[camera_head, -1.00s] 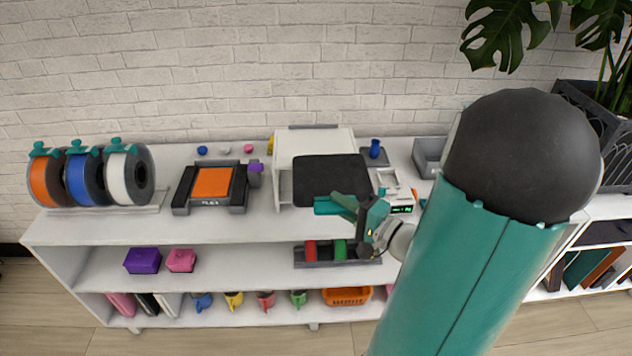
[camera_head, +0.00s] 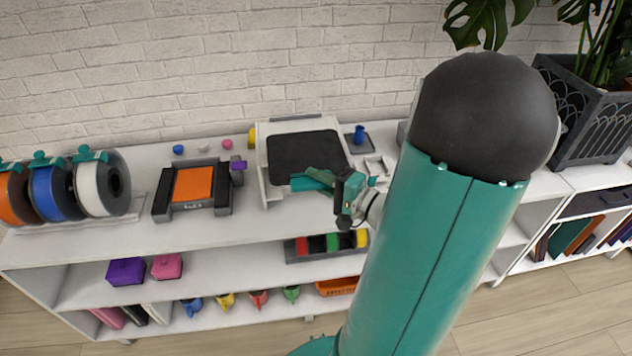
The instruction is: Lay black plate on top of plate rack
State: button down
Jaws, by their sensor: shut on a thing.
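The black plate (camera_head: 305,154) is a flat, dark square in front of and over the white plate rack (camera_head: 265,172) on the shelf top. It looks level, and the rack's white rim shows around its left and far sides. I cannot tell whether the plate touches the rack. My gripper (camera_head: 312,181) is shut on the plate's near edge. Its teal fingers cover that edge, and part of the rack's front is hidden behind the gripper.
An orange-topped device (camera_head: 193,184) and filament spools (camera_head: 75,188) stand to the left. A blue object (camera_head: 359,134) on a grey tray sits close at the rack's right. A large plant in a grey planter (camera_head: 590,110) stands far right. My arm hides the shelf top right of centre.

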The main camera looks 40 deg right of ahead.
aim_at(310, 148)
jog(key=shift+w+d+f, duration=0.1)
jog(key=shift+w+d, duration=1)
jog(key=shift+w, duration=0.55)
jog(key=shift+w+d+r, duration=0.1)
jog(key=shift+w+d, duration=1.05)
jog(key=shift+w, duration=0.55)
jog(key=shift+w+d+f, duration=0.1)
jog(key=shift+w+d, duration=1)
jog(key=shift+w, duration=0.55)
jog(key=shift+f, duration=1.7)
jog(key=shift+c, duration=0.2)
grip_release()
jog(key=shift+f, duration=0.6)
jog(key=shift+s, duration=0.15)
jog(key=shift+s+a, duration=0.25)
